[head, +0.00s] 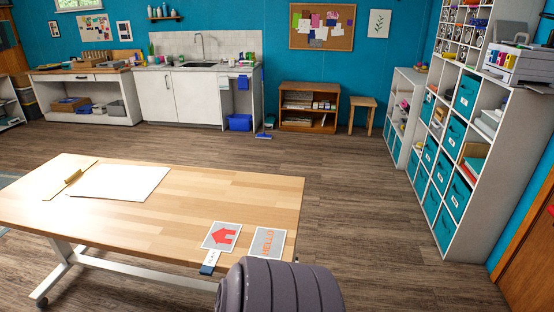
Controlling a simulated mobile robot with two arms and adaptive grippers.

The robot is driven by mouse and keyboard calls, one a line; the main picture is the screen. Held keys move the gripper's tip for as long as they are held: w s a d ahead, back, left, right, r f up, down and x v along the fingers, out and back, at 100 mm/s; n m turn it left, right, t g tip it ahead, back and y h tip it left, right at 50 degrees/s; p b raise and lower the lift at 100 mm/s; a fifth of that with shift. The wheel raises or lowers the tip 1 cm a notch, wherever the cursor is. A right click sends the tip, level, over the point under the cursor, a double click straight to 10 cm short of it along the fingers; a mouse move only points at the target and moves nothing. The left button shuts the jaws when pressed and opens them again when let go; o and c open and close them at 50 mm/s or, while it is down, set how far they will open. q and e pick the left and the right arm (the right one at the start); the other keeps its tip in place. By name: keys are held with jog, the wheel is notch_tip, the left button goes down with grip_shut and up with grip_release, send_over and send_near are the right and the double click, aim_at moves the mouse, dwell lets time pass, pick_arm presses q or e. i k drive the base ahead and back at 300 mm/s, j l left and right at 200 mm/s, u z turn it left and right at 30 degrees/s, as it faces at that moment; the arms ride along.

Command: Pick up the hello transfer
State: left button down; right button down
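The hello transfer (267,243) is a grey card with orange "HELLO" lettering. It lies flat near the front right corner of the wooden table (190,206), its lettering turned sideways. A card with a red house (222,236) lies just left of it. A dark rounded, ribbed shape (280,288) rises at the bottom of the head view, in front of the table edge below the hello transfer; I cannot tell what it is. Neither of my grippers is in view.
A small dark blue tool (208,269) with a white label lies at the table's front edge. A white sheet (120,181) and a wooden strip (70,179) lie at the table's left. The table's middle is clear. White shelves (465,150) stand at right.

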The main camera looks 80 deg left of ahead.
aim_at(268, 244)
jog(key=u, duration=2.8)
